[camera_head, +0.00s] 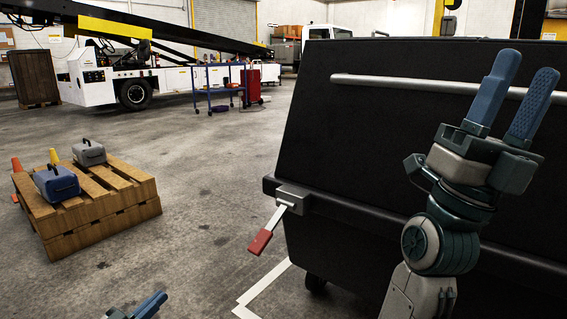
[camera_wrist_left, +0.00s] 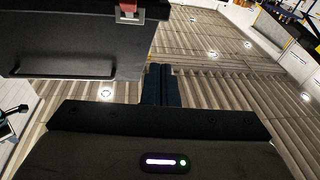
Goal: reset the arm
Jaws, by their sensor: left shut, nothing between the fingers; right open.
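My left gripper (camera_head: 152,304) shows only at the bottom edge of the head view, low over the floor. Its blue fingers are shut and empty, and they also show in the left wrist view (camera_wrist_left: 160,84). The rest of the left arm is out of the head view. My right gripper (camera_head: 525,100) is raised at the right, fingers pointing up, open and empty, in front of the large black cart (camera_head: 390,130). The cart has a grey rail and a lever with a red handle (camera_head: 260,241). The red handle also shows in the left wrist view (camera_wrist_left: 128,7).
A wooden pallet stack (camera_head: 100,216) at the left bears a blue case (camera_head: 57,184) and a grey case (camera_head: 89,153). Orange and yellow cones stand behind it. A belt loader (camera_head: 120,80), blue trolley (camera_head: 218,92) and red unit (camera_head: 251,85) stand farther back. The middle floor is clear.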

